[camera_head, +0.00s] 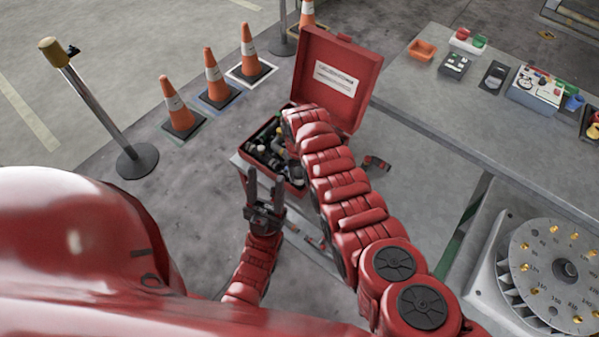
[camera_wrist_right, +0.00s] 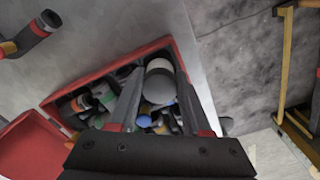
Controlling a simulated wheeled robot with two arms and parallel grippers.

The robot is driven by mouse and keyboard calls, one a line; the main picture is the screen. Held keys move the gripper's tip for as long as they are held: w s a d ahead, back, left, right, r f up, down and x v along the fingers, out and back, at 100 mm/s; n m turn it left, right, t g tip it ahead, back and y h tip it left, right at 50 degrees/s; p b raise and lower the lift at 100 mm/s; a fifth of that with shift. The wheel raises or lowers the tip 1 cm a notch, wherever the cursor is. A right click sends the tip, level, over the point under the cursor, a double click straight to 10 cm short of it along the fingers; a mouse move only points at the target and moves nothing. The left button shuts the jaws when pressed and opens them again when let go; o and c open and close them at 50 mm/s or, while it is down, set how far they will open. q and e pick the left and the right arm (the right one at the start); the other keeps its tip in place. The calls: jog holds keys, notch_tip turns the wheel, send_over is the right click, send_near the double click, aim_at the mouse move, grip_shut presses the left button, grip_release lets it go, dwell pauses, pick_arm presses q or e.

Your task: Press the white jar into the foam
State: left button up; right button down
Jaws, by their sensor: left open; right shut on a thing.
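The open red case (camera_head: 291,183) sits on a low grey surface, with its lid standing up behind. Mixed bottles and small parts fill it, and little bare foam shows. In the right wrist view, the case (camera_wrist_right: 152,49) lies under my right gripper (camera_wrist_right: 160,82). That gripper is shut on the white jar (camera_wrist_right: 160,68), a round pale-topped body shaded grey, over one end of the case. Whether the jar touches the foam cannot be told. My arm hides the right gripper in the head view. My left gripper (camera_head: 266,182) is open and empty, in front of the case.
Several orange cones (camera_head: 213,75) and a post (camera_head: 137,160) stand on the left. A grey workbench (camera_head: 450,105) with bins and tools is at the right. A numbered disc (camera_head: 560,270) is at lower right. A red-and-black part (camera_head: 376,163) lies right of the case.

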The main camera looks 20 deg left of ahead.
jog(key=shift+f, duration=0.2)
jog(key=shift+f+b, duration=0.3)
jog(key=shift+b, duration=0.2)
jog(key=shift+f+b, duration=0.35)
jog(key=shift+b, duration=0.05)
jog(key=shift+c, duration=1.3)
grip_release()
jog(key=shift+r, duration=0.15)
